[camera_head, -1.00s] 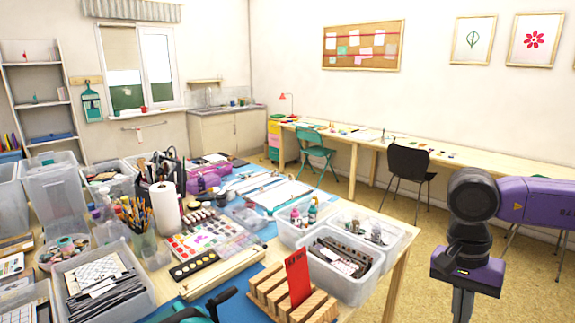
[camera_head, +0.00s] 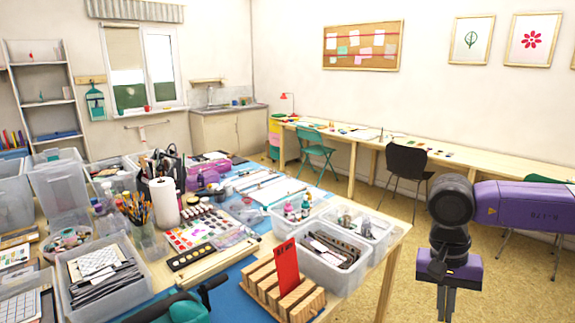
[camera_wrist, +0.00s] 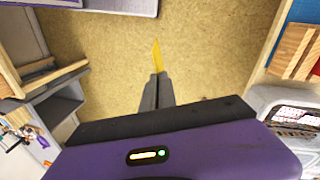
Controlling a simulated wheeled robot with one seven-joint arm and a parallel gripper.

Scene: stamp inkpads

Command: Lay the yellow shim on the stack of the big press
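The yellow shim (camera_wrist: 157,54) is a thin yellow strip pointing away from my gripper (camera_wrist: 158,77), which is shut on it in the wrist view. Bare floor lies behind the shim there. In the head view my gripper (camera_head: 445,302) hangs over the floor, right of the worktable; the shim cannot be made out there. A teal machine with a black handle (camera_head: 187,309) is cut off by the bottom edge of the head view. I cannot tell whether it is the big press, and no stack shows on it.
The worktable (camera_head: 398,243) is crowded. Clear bins (camera_head: 335,278), a slotted wooden rack (camera_head: 280,297) with a red card (camera_head: 287,268), and a paper roll (camera_head: 164,203) stand on it. A black chair (camera_head: 408,165) stands behind. The floor (camera_head: 420,282) around my gripper is clear.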

